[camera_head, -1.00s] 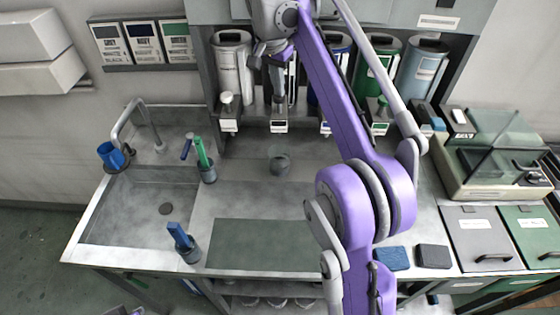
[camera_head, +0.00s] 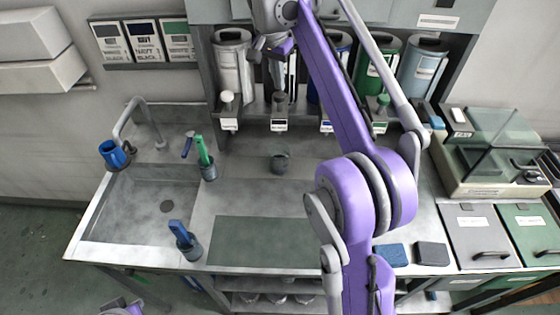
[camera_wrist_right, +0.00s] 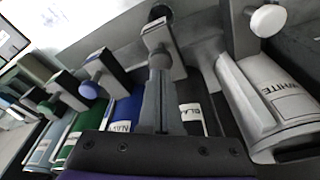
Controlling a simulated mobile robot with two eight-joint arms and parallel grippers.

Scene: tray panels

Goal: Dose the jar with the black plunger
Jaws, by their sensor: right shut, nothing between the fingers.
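The jar, a small dark grey cup (camera_head: 280,163), stands upright on the counter in front of the black dispenser. My left gripper cannot be made out.
The white plunger (camera_head: 227,97) is left of the black one; the green plunger (camera_head: 382,100) is to the right. The dark mat (camera_head: 268,242) is clear.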

